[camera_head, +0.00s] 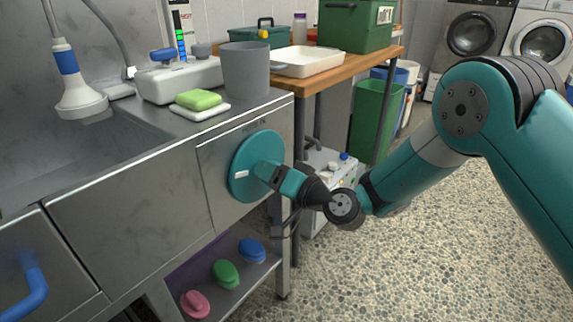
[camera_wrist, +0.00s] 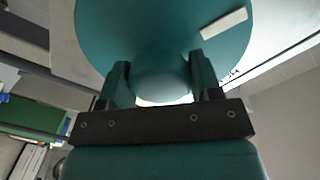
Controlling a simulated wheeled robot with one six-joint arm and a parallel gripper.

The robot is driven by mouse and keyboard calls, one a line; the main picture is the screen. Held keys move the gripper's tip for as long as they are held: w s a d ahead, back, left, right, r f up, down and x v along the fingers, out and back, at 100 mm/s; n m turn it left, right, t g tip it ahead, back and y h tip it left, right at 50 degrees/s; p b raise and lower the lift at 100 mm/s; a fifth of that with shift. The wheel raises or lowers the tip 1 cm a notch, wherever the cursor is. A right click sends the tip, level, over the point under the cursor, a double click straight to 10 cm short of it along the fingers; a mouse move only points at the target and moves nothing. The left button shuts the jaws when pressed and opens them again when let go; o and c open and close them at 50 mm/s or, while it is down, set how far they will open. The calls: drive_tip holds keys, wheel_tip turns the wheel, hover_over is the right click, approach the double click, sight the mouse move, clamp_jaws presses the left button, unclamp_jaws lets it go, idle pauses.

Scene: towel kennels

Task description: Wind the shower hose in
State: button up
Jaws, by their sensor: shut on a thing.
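A teal round wheel (camera_head: 262,147) with a white mark is mounted on the front of the steel sink cabinet. In the wrist view the wheel (camera_wrist: 110,25) fills the top, its white mark at the upper right. My gripper (camera_head: 268,172) is at the wheel's face. In the wrist view my gripper (camera_wrist: 160,72) has its fingers on both sides of the wheel's rounded teal knob (camera_wrist: 160,88) and is shut on it. The white shower head (camera_head: 80,102) with a blue collar hangs over the sink at the left. A grey hose (camera_head: 112,32) curves down behind it.
A grey pot (camera_head: 246,70) and a green sponge (camera_head: 198,99) stand on the counter above the wheel. Pink, green and blue brushes (camera_head: 225,273) lie on the shelf below. A wooden table (camera_head: 345,66) stands behind. The speckled floor at right is clear.

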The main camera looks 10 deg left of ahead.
drive_tip(key=m, duration=0.1)
drive_tip(key=m+p, duration=0.1)
drive_tip(key=m, duration=0.1)
drive_tip(key=shift+r+m, duration=0.2)
drive_tip(key=shift+m, duration=0.1)
drive_tip(key=m+p, duration=0.2)
drive_tip(key=m, duration=0.1)
drive_tip(key=m+p, duration=0.2)
drive_tip(key=m, duration=0.2)
drive_tip(key=shift+g, duration=0.3)
drive_tip(key=shift+w+m+p, duration=0.1)
drive_tip(key=shift+m+p, duration=0.65)
drive_tip(key=shift+m, duration=0.75)
drive_tip(key=shift+f, duration=0.1)
drive_tip(key=o, duration=1.3)
drive_tip(key=shift+c, duration=0.2)
